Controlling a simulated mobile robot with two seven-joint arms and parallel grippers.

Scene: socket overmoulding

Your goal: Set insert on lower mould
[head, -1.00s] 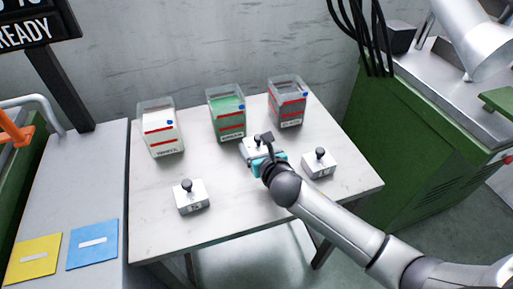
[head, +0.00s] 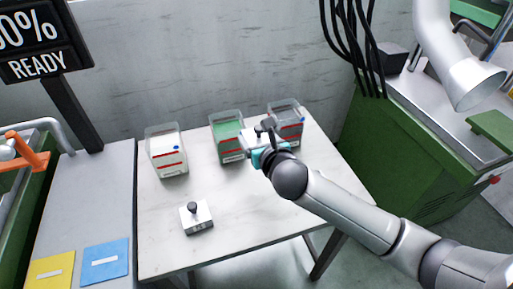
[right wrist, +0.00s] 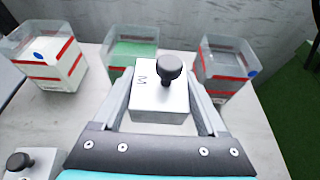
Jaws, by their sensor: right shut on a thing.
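My right gripper (head: 258,146) is shut on a silver block with a black knob (head: 249,137), which I take to be the insert. In the right wrist view the block (right wrist: 150,103) sits between the two fingers (right wrist: 160,98), knob up, with a letter M on its top. It appears raised above the table, in front of the green and grey bins. A second silver block with a black knob (head: 196,218) stands on the table at the front left, and shows in the right wrist view (right wrist: 38,165). I cannot make out the lower mould. My left gripper is out of view.
Bins with white (head: 167,155), green (head: 227,142) and grey (head: 289,122) contents line the back of the white table (head: 165,240). A green machine (head: 405,150) stands at the right. Yellow (head: 50,272) and blue (head: 105,262) squares lie at the left.

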